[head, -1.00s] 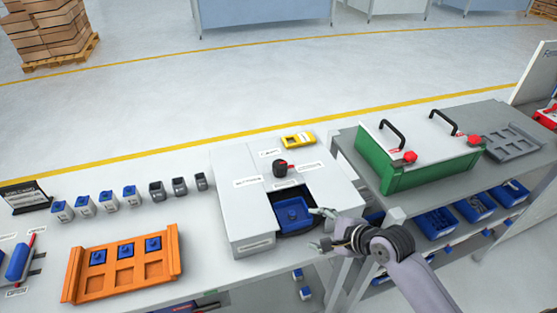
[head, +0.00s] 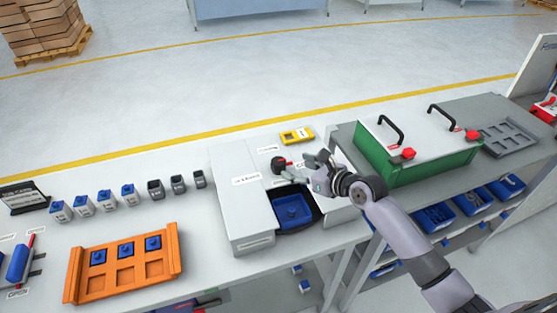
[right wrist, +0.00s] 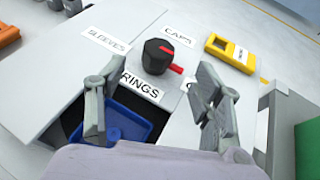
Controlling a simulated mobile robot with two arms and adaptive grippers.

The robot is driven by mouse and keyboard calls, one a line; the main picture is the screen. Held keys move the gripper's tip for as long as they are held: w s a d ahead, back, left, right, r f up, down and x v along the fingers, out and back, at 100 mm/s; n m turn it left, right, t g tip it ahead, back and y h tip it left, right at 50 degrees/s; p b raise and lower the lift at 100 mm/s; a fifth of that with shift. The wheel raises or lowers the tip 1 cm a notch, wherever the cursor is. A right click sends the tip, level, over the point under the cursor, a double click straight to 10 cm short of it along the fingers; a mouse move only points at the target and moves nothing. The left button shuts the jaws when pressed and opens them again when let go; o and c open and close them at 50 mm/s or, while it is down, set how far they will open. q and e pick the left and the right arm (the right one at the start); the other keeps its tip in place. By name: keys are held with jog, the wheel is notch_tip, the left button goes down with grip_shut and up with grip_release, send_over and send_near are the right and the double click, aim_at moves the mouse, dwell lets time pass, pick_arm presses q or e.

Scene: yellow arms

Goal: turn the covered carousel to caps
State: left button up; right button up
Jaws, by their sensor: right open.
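The covered carousel (head: 228,177) is a white box with a black knob (head: 278,165) on top; the knob also shows in the right wrist view (right wrist: 157,56). Its red pointer (right wrist: 173,68) points right and slightly down there, between the CAPS label (right wrist: 178,35) and a label mostly hidden by a finger. SLEEVES (right wrist: 106,40) and RINGS (right wrist: 140,86) labels also show. A blue bin (head: 293,210) sits in the front opening. My right gripper (right wrist: 160,78) is open, its fingers either side of the knob's near side, apparently not touching it. My left gripper is not in view.
A yellow device (head: 296,135) lies behind the knob. A green-sided box (head: 376,162) with black handles stands to the right. An orange tray (head: 124,285) and a row of small containers (head: 129,195) stand to the left.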

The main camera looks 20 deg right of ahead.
aim_at(281, 162)
jog(key=x, duration=0.9)
jog(key=shift+w+f, duration=0.15)
grip_shut()
dwell(0.5)
